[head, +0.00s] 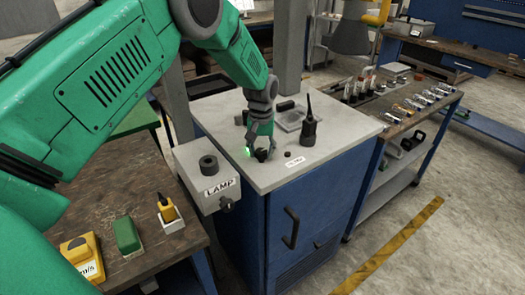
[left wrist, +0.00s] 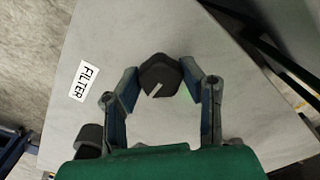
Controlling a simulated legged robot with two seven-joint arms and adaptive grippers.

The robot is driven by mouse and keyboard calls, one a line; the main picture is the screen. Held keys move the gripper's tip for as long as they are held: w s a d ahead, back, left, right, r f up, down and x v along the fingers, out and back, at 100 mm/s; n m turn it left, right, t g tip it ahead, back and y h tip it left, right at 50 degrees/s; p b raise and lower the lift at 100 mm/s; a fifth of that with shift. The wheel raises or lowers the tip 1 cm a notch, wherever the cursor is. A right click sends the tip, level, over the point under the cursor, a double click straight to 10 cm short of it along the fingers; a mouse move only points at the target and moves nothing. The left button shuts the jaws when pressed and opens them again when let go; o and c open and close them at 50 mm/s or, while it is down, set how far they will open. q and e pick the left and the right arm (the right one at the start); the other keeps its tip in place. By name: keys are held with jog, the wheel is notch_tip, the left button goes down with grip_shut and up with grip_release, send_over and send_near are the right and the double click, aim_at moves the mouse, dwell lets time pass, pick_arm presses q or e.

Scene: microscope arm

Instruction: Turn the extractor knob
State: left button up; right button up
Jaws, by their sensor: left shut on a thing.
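A dark knob (head: 261,156) with a white pointer line stands on the grey cabinet top. It also shows in the left wrist view (left wrist: 160,76), between the fingertips. My left gripper (head: 262,147) reaches down from above and is shut on this knob. In the left wrist view the gripper (left wrist: 160,84) has one finger on each side of it. A label reading FILTER (left wrist: 83,82) lies beside it. I see no label reading extractor. My right gripper is not in view.
A box marked LAMP (head: 207,176) with a black knob is fixed to the cabinet's left side. A black radio-like object (head: 309,130) and a small dark button (head: 288,154) are on the cabinet top (head: 345,130). A tool bench (head: 400,105) stands at right.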

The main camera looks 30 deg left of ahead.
aim_at(261, 150)
pick_arm(q)
jog(key=shift+w+a+r+m, duration=0.1)
jog(key=shift+w+r+m, duration=0.15)
jog(key=shift+m, duration=0.25)
jog(key=o, duration=1.2)
jog(key=shift+f, duration=0.1)
jog(key=shift+c, duration=0.2)
jog(key=shift+w+f, duration=0.15)
jog(key=shift+f, duration=0.05)
jog(key=shift+a+r, duration=0.1)
notch_tip(261, 150, up, 12)
jog(key=shift+f, duration=0.25)
jog(key=shift+f, duration=0.1)
